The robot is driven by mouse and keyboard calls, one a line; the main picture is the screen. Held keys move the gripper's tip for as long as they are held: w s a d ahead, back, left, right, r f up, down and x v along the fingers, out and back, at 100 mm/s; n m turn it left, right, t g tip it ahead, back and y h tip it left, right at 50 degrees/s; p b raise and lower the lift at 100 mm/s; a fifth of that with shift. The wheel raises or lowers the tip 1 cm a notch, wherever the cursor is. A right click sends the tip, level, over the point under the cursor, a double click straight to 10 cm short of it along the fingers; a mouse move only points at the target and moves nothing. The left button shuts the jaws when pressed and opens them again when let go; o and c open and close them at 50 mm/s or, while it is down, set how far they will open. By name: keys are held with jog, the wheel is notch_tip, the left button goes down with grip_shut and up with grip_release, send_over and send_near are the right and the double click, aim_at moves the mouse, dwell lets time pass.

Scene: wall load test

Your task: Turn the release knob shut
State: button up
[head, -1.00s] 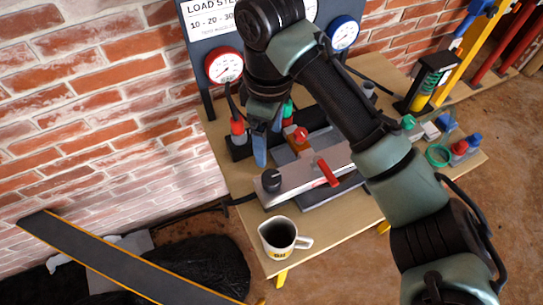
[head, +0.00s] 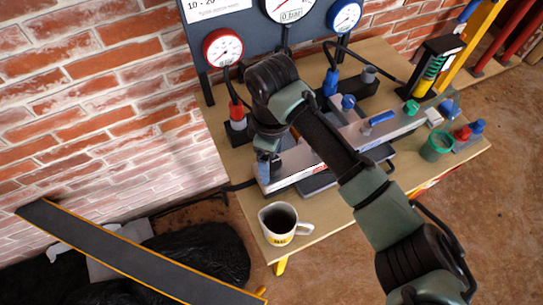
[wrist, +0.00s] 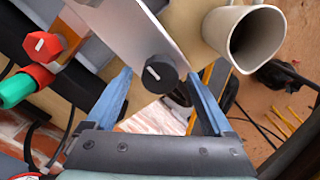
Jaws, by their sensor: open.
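The black round knob (wrist: 160,72) with a white mark sits at the end of a grey metal block (wrist: 125,25) in the wrist view. I take it to be the release knob. My gripper (wrist: 158,78) is open, with its two blue fingers on either side of the knob in that view. I cannot tell whether either finger touches it. In the head view my gripper (head: 266,170) is at the left end of the grey block (head: 345,136) and hides the knob.
A mug (head: 280,222) with dark contents stands near the table's front left corner, close to my gripper. Red and blue gauges (head: 222,47) stand behind on a dark panel. A blue lever (head: 378,118) and blue knob (head: 348,102) are farther right. A green cup (head: 436,147) stands at right.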

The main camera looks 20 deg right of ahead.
jog(key=c, duration=1.4)
jog(key=shift+o, duration=0.2)
jog(key=shift+p, duration=0.4)
jog(key=m+p, duration=0.3)
jog(key=p, duration=0.1)
jog(key=shift+s+a+r+m, duration=0.1)
jog(key=shift+r+m, duration=0.15)
jog(key=shift+m, duration=0.15)
jog(key=m+p, duration=0.4)
jog(key=p, duration=0.1)
jog(key=shift+m, duration=0.3)
jog(key=m+p, duration=0.3)
jog(key=m, duration=0.2)
jog(key=shift+f+p, duration=0.15)
jog(key=shift+p, duration=0.2)
jog(key=shift+f+m+p, duration=0.1)
jog(key=shift+m+p, duration=0.7)
jog(key=shift+m, duration=1.4)
